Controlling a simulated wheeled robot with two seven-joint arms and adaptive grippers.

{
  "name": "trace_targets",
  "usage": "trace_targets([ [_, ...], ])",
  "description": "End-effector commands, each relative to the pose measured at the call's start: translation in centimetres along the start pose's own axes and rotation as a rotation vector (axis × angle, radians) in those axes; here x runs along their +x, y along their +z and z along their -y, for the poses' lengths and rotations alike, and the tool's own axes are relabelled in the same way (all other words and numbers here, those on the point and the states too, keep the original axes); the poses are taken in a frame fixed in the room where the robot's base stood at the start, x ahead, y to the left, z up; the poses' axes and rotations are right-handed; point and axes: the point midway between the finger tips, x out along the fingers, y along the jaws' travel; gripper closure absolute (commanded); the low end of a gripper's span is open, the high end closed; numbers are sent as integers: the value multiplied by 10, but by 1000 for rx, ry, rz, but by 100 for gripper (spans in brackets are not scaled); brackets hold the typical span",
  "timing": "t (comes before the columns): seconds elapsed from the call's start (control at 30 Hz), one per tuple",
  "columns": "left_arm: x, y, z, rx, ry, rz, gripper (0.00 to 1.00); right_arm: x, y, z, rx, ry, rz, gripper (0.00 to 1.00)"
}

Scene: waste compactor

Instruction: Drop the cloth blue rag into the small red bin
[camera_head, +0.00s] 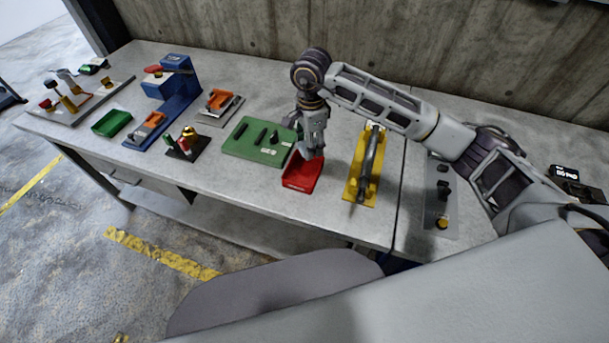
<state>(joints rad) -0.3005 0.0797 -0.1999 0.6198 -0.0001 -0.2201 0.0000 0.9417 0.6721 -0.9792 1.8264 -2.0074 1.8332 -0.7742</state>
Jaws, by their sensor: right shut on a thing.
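The small red bin (300,178) sits on the grey table near its front edge, right of a green board. My right gripper (313,153) points down over the back part of the bin and hides some of it. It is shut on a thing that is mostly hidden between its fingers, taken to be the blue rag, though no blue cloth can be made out. My left gripper is not in view.
A green board (244,146) with dark parts stands close left of the bin. A yellow plate with a dark bar (356,184) stands close right. A green tray (111,123) and a blue fixture (178,101) are farther left. A concrete wall (240,35) rises behind.

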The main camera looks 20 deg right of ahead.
Motion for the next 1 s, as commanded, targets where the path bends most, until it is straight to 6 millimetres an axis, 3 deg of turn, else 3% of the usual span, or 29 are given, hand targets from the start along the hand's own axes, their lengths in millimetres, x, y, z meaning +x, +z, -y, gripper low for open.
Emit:
trace_targets([
  [0.3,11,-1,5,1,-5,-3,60,23,0,0,-1,0,1,78],
  [0.73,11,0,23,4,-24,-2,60,26,0,0,-1,-1,1,78],
  [0.77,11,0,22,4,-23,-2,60,26,0,0,-1,-1,1,52],
  [0.93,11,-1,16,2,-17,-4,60,26,0,0,-1,-1,1,31],
  [1.0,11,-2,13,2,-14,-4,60,26,0,0,-1,-1,1,31],
])
